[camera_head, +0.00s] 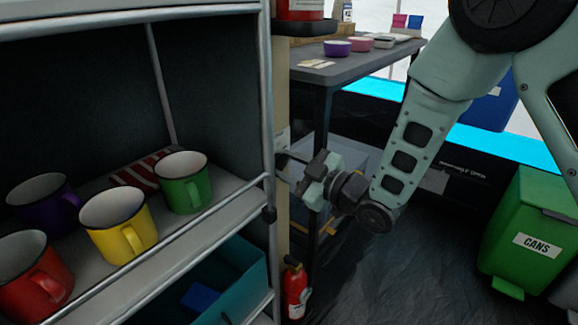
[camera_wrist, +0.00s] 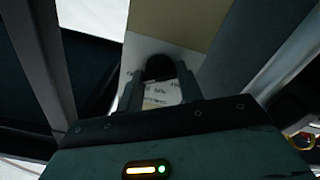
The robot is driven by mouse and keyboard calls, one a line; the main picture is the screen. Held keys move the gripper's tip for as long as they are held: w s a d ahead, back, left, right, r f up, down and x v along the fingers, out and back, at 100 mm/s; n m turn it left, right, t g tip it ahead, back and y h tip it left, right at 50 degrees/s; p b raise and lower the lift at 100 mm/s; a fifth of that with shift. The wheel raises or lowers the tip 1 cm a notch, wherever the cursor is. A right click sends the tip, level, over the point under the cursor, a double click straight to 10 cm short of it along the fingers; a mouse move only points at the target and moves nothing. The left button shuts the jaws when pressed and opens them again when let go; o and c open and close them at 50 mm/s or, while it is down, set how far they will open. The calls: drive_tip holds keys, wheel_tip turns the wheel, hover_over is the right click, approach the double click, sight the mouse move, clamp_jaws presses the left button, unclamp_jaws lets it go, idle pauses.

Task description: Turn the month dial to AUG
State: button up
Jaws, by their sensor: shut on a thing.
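The month dial shows in the wrist view as a dark round knob (camera_wrist: 158,67) on a white panel (camera_wrist: 145,48) fixed to a tan post. My gripper (camera_wrist: 159,88) has one finger on each side of the knob and is shut on it. Faint printing shows on the panel between the fingers, too small to read, so I cannot tell which month is set. In the head view my gripper (camera_head: 287,168) reaches left to the post beside the shelf; the knob is hidden there.
A metal shelf (camera_head: 190,232) with red, yellow, purple and green mugs stands close on the left. A dark table (camera_head: 345,68) with bowls is behind. A fire extinguisher (camera_head: 295,290) stands low by the post. A green CANS bin (camera_head: 530,235) is at right.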

drive_tip(key=m+p, duration=0.3)
drive_tip(key=m, duration=0.3)
drive_tip(key=shift+r, duration=0.1)
drive_tip(key=m+p, duration=0.2)
drive_tip(key=m, duration=0.2)
drive_tip(key=m+p, duration=0.2)
drive_tip(key=m, duration=0.1)
drive_tip(key=shift+d+m+p, duration=0.1)
drive_tip(key=shift+m+p, duration=0.2)
drive_tip(key=shift+m, duration=0.1)
drive_tip(key=m+p, duration=0.3)
drive_tip(key=m, duration=0.2)
drive_tip(key=m+p, duration=0.1)
drive_tip(key=m, duration=0.4)
drive_tip(key=shift+p, duration=0.3)
drive_tip(key=shift+f, duration=0.2)
drive_tip(key=o, duration=1)
